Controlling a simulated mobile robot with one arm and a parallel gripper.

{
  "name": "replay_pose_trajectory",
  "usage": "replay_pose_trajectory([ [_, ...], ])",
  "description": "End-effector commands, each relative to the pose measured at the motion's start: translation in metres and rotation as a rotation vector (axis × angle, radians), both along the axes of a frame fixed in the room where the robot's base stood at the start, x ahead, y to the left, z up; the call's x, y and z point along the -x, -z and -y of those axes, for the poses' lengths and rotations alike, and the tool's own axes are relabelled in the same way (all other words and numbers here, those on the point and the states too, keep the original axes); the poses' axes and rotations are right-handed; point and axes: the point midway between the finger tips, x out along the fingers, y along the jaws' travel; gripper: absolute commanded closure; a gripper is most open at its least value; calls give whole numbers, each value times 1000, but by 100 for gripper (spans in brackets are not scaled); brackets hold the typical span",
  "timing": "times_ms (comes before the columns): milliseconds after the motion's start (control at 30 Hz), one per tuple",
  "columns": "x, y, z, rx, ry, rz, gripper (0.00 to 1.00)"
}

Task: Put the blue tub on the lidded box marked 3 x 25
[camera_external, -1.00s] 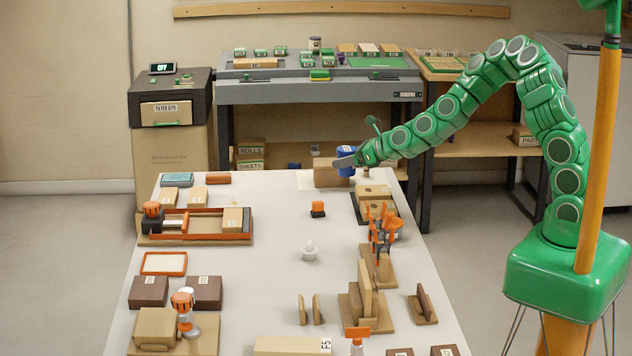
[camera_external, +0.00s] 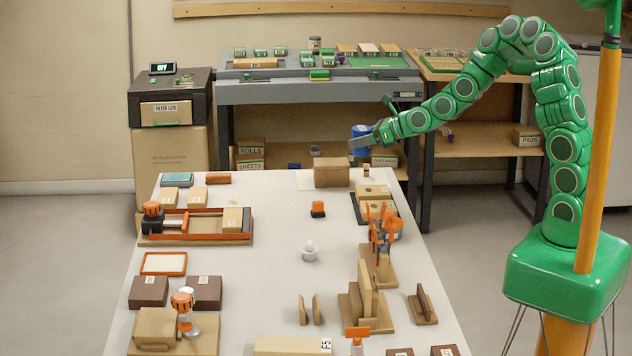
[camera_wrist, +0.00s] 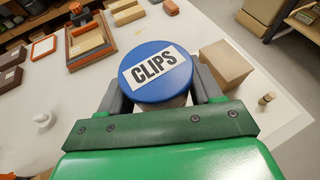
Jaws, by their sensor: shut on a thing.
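My gripper (camera_external: 360,146) is shut on the blue tub (camera_external: 361,133) and holds it above the far end of the white table. In the wrist view the tub (camera_wrist: 153,72) has a round blue top with a white CLIPS label, between the two grey fingers. No marking 3 x 25 can be read in either view. Two dark brown boxes with small labels, one on the left (camera_external: 149,292) and one on the right (camera_external: 204,291), stand at the table's near left. Their labels are too small to read.
A plain tan block (camera_external: 331,173) stands on the table's far edge, below and left of the tub. Orange clamps (camera_external: 383,228) and upright wooden pieces (camera_external: 365,290) stand along the right side. A white knob-like piece (camera_external: 309,251) stands mid-table with bare surface around it.

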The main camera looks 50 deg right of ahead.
Motion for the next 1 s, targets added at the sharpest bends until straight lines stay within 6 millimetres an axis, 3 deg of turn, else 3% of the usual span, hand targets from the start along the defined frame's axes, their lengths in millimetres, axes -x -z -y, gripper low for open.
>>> replay_pose_trajectory([
  [67,-10,-13,6,3,-24,8,71],
  [300,-22,-29,12,1,-91,5,71],
  [1000,-37,-44,45,0,-245,0,71],
])
